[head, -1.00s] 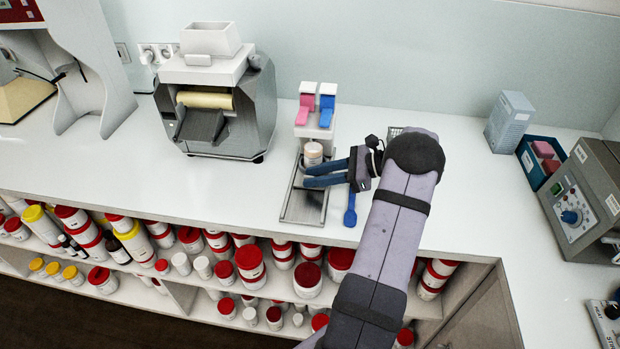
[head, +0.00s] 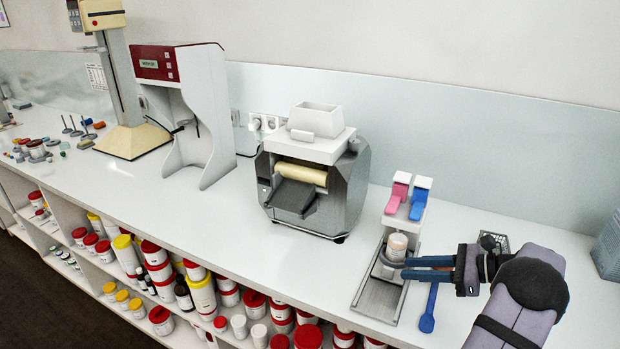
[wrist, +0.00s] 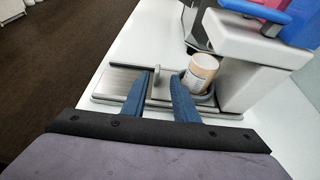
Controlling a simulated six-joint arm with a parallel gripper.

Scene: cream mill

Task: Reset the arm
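My gripper (head: 405,268) has blue fingers and extends leftward over the metal tray of the pink-and-blue-lever dispenser. A beige jar (head: 396,247) sits in a round holder under the dispenser's levers. In the wrist view the jar (wrist: 200,70) stands just beyond the right fingertip, outside the gap. Whether that finger touches the jar or its holder is not clear.
The dispenser (head: 402,213) and grey roller mill (head: 310,180) stand behind and left. A blue spatula (head: 428,308) lies by the tray (head: 366,300). The counter between mill and white machine (head: 190,110) is clear.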

